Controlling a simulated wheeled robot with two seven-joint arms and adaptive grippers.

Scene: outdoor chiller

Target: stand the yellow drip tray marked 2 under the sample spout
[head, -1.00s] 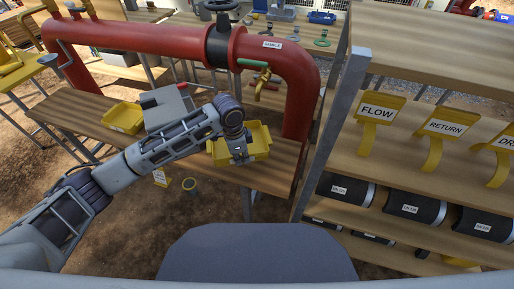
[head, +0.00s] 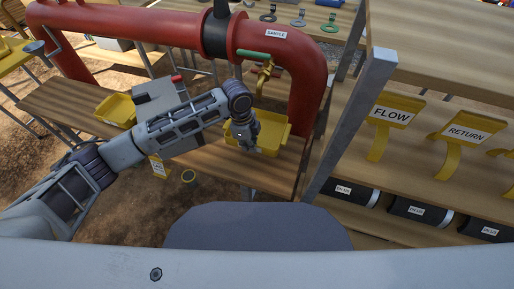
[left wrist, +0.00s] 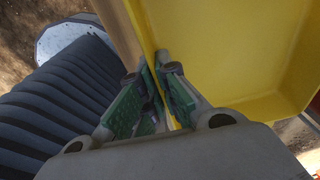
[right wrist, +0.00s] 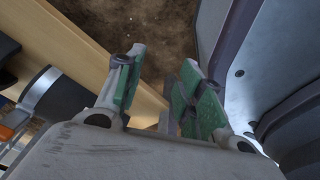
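A yellow drip tray (head: 271,132) sits on or just above the wooden bench, below the brass sample spout (head: 264,76) on the red pipe. No number is readable on it. My left gripper (head: 245,143) is at the tray's near left side. In the left wrist view my left gripper (left wrist: 160,90) has its green-padded fingers shut on the tray wall, with the yellow inside of the tray (left wrist: 225,45) to the right. My right gripper (right wrist: 160,85) is open and empty, seen only in the right wrist view.
A second yellow tray (head: 118,110) and a grey box (head: 155,98) stand farther left on the bench. The red pipe (head: 308,100) comes down at the tray's right. A shelf rack (head: 345,130) with yellow signs and dark cylinders stands at the right.

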